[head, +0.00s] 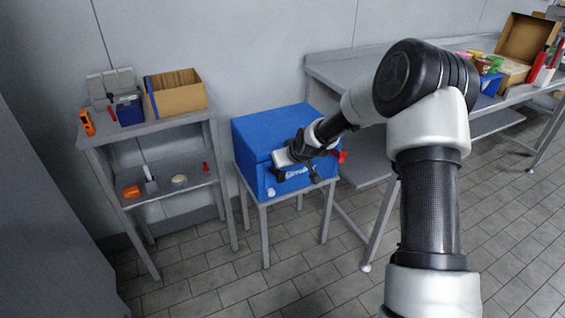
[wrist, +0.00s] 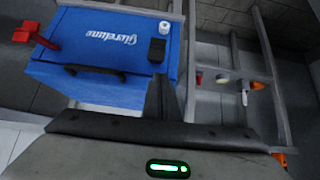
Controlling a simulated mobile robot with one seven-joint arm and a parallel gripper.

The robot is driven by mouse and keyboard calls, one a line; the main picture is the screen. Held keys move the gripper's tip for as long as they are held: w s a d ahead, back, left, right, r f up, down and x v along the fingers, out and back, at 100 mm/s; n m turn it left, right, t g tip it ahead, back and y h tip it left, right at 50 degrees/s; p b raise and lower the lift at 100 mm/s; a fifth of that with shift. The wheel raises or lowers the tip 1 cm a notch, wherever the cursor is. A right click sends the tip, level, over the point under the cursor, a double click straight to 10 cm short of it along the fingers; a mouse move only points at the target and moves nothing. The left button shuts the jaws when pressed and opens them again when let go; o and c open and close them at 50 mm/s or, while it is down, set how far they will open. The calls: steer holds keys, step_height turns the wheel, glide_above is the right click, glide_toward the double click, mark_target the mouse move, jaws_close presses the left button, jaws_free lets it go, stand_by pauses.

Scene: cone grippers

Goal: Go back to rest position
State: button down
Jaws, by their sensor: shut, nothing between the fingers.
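My gripper (wrist: 160,88) is shut and empty; its dark fingers show at the bottom centre of the wrist view. In the head view my arm reaches from the right, and its end sits in front of a blue box (head: 262,128), hiding part of its front. The box also shows in the wrist view (wrist: 120,52), with white lettering, a black handle (wrist: 95,72) and a red part (wrist: 32,36) at one side. I cannot tell from these frames whether the gripper touches the box.
The box stands on a small grey table (head: 268,228). At left, a grey shelf unit (head: 160,130) holds a cardboard box (head: 178,98), an orange tool (head: 87,122) and small items. A long grey bench (head: 345,70) runs along the wall at right, with several goods. Tiled floor in front is open.

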steer(key=s+d+r+m+g+h, duration=0.1)
steer(key=s+d+r, duration=0.2)
steer(key=s+r, duration=0.7)
steer(key=s+d+r+h, duration=0.2)
steer(key=s+d+r, duration=0.1)
steer(key=s+r, duration=0.65)
steer(key=s+d+r+m+g, duration=0.1)
steer(key=s+r+m, duration=0.1)
steer(key=s, duration=1)
steer(key=s+d+r+m, duration=0.1)
steer(key=s+d+r, duration=0.15)
steer(key=s, duration=0.85)
step_height(320, 180, up, 24)
steer(key=p, duration=2.4)
steer(key=shift+a+r, duration=0.2)
steer(key=shift+a, duration=0.2)
steer(key=shift+s, duration=0.1)
steer(key=shift+a, duration=0.1)
